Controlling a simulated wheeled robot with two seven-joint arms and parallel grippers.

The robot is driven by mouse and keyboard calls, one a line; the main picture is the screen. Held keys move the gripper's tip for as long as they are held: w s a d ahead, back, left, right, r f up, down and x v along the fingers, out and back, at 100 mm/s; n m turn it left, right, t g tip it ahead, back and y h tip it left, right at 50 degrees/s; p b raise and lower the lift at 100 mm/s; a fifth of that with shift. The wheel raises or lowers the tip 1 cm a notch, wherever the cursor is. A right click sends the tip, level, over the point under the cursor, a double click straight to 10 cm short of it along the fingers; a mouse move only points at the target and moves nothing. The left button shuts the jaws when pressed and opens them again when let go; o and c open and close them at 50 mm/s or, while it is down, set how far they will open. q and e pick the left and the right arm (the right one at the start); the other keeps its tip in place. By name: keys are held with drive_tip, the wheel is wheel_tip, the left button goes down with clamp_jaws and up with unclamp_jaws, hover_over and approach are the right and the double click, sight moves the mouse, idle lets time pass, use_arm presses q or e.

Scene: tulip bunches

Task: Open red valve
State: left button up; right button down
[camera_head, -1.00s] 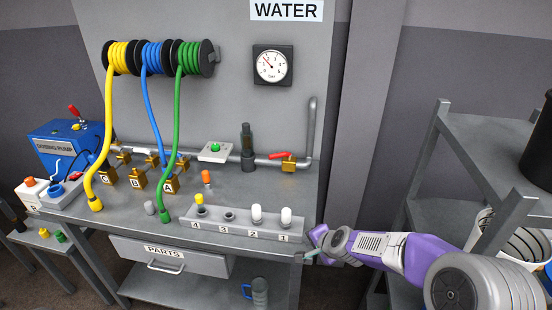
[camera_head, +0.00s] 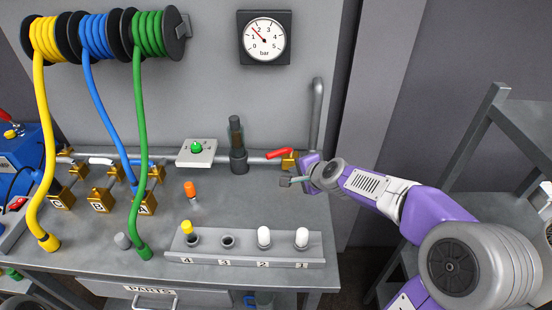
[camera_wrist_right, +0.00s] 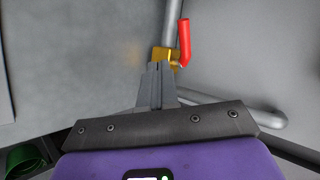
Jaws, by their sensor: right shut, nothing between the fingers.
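The red valve handle (camera_head: 280,153) sits on a brass valve body (camera_head: 289,162) at the right end of the grey pipe along the bench back. In the right wrist view the red handle (camera_wrist_right: 185,42) points away from me, with the brass body (camera_wrist_right: 163,55) just beyond the fingertips. My right gripper (camera_head: 285,182) is shut and empty, in front of and a little below the valve in the head view. In the right wrist view its closed fingers (camera_wrist_right: 157,72) point at the brass body; I cannot tell if they touch. My left gripper is not in view.
A pressure gauge (camera_head: 264,38) hangs on the back panel. A green-knob box (camera_head: 197,153) and a dark cylinder (camera_head: 237,145) stand left of the valve. A numbered rack (camera_head: 243,250) lies at the bench front. A vertical pipe (camera_head: 317,110) rises right of the valve.

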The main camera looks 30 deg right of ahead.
sight(277, 153)
drive_tip(key=w+f+b, duration=0.1)
drive_tip(key=w+f, duration=0.3)
drive_tip(key=w, duration=0.6)
